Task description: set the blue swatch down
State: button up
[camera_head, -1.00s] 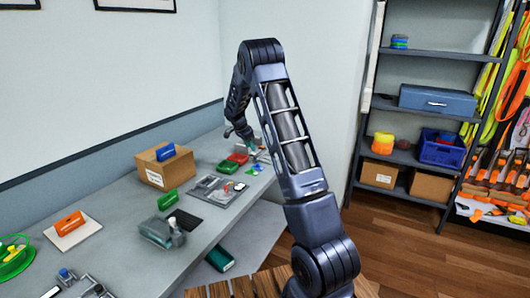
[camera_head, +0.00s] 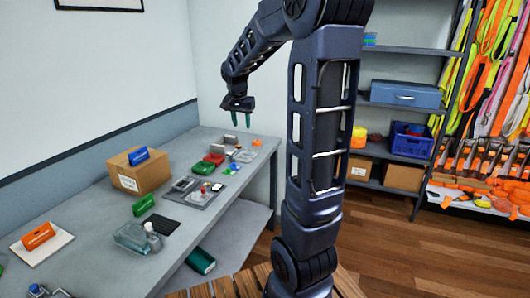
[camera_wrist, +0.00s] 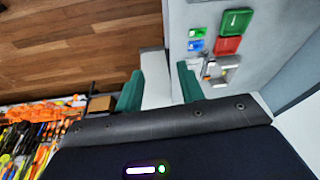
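My gripper (camera_head: 241,119) is above the far end of the grey bench, raised clear of it. In the wrist view its two green fingers (camera_wrist: 159,90) are apart with nothing between them, so it is open and empty. A small flat blue piece (camera_head: 235,166), seemingly the blue swatch, lies on the bench beside a small green piece (camera_head: 229,172). In the wrist view the blue piece (camera_wrist: 195,45) lies right of the fingers, next to the green piece (camera_wrist: 197,32) and a red block (camera_wrist: 227,45).
A cardboard box (camera_head: 138,176) with a blue block (camera_head: 138,156) on top stands against the wall. Green and red blocks, a grey tray (camera_head: 192,195) and small grey fittings crowd the bench. A shelf rack (camera_head: 400,104) stands at the right.

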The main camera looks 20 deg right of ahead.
jog(key=s+a+n+t+y, duration=0.1)
jog(key=s+n, duration=0.6)
jog(key=s, duration=2.1)
jog(key=shift+s+a+n+t+y, duration=0.3)
jog(key=shift+a+t, duration=0.1)
jog(key=shift+a, duration=0.05)
jog(key=shift+r, duration=0.1)
